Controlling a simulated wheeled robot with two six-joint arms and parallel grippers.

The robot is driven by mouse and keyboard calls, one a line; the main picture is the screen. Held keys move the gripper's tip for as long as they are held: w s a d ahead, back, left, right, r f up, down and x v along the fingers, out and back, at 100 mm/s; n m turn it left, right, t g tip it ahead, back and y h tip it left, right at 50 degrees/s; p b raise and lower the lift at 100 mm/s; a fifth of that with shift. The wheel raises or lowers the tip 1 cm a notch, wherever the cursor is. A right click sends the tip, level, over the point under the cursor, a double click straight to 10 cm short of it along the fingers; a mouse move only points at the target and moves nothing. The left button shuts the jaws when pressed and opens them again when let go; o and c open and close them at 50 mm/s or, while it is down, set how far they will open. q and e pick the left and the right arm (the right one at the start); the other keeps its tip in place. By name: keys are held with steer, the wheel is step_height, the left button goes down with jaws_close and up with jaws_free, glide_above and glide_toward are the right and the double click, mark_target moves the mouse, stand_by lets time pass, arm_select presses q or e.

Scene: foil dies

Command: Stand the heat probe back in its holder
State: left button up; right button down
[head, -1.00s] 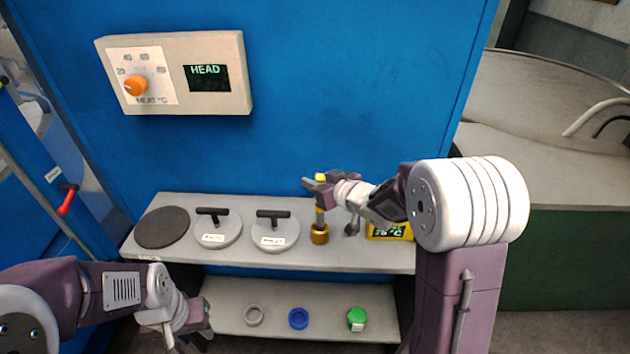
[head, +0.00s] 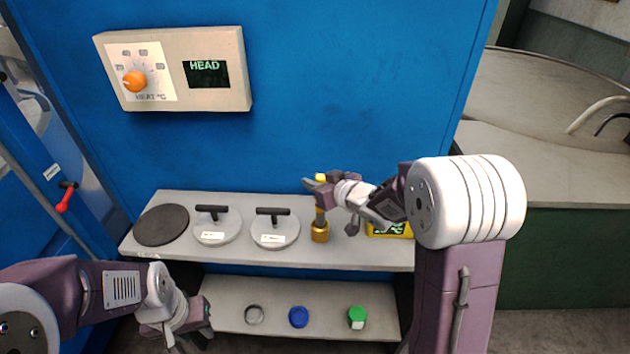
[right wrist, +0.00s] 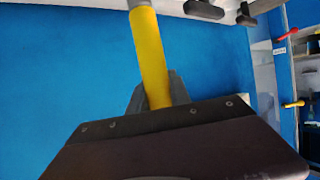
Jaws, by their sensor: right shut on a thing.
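The heat probe (head: 320,215) has a yellow handle and stands upright at its brass-coloured holder (head: 320,236) on the upper shelf. How deep its lower end sits in the holder I cannot tell. My right gripper (head: 318,186) is shut on the probe's yellow handle near its top. In the right wrist view the yellow probe (right wrist: 151,60) runs up from between the fingers, slightly tilted in the picture. My left gripper (head: 203,318) is low at the left, by the left end of the lower shelf; its jaws are too unclear to judge.
Two grey discs with black handles (head: 217,227) (head: 274,230) and a dark round plate (head: 161,226) lie left of the holder. A yellow display unit (head: 390,230) is at its right. The lower shelf (head: 275,290) bears a grey ring, a blue piece (head: 298,317) and a green piece (head: 357,317).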

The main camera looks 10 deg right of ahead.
steer(key=shift+f+b, duration=1.95)
steer(key=shift+f, duration=0.5)
steer(key=c, duration=1.1)
jaws_free()
steer(key=shift+s, duration=0.1)
steer(key=p+v, duration=0.1)
steer(key=v, duration=0.7)
steer(key=shift+s+d+r, duration=0.15)
steer(key=shift+s+d, duration=0.05)
steer(key=shift+s, duration=0.15)
